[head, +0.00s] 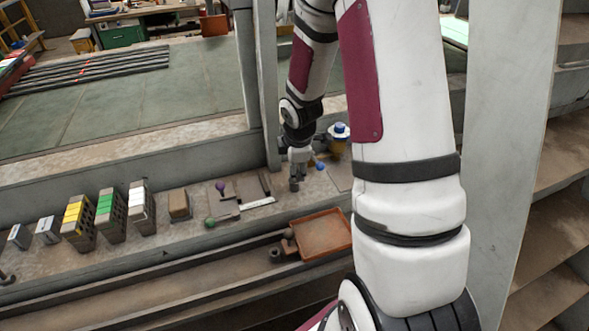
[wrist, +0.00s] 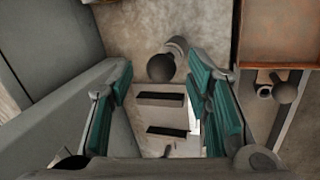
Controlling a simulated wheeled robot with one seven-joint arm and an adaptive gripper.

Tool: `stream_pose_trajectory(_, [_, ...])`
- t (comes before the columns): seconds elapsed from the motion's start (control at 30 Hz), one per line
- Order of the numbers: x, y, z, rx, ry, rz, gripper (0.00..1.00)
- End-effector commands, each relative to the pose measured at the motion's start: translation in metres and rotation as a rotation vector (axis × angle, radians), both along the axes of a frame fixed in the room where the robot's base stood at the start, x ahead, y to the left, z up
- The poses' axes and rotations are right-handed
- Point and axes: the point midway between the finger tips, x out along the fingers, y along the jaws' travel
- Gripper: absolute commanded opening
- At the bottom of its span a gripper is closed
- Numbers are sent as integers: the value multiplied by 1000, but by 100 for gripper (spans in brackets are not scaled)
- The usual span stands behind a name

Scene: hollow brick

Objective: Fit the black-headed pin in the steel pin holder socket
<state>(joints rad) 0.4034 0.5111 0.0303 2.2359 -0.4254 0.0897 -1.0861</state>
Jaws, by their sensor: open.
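In the wrist view a dark round head (wrist: 161,68) lies between my open fingers, beside a short grey cylindrical piece (wrist: 178,46). It looks like the black-headed pin, but its shank is hidden. My gripper (wrist: 160,78) is open, fingers on either side of the head, with no clear contact. In the head view my gripper (head: 295,185) points down low over the bench, and the black head cannot be made out there. I cannot tell which piece is the steel pin holder.
An orange tray (head: 322,235) lies at the bench's front edge. A purple ball (head: 221,187), a green ball (head: 210,223) and a blue ball (head: 320,167) are near my gripper. Several hollow bricks (head: 111,212) stand to the left. A grey post (head: 266,90) rises close behind my gripper.

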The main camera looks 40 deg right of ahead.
Motion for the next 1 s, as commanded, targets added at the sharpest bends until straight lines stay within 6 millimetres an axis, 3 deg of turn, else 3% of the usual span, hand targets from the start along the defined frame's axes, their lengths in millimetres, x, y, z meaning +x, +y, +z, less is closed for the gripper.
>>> stream_pose_trajectory(0.3, [-17,7,60,-2,-5,-3,45])
stream_pose_trajectory(0.5, [-25,11,84,-2,-1,-2,45])
stream_pose_trajectory(1.0, [-28,13,93,-1,1,1,45])
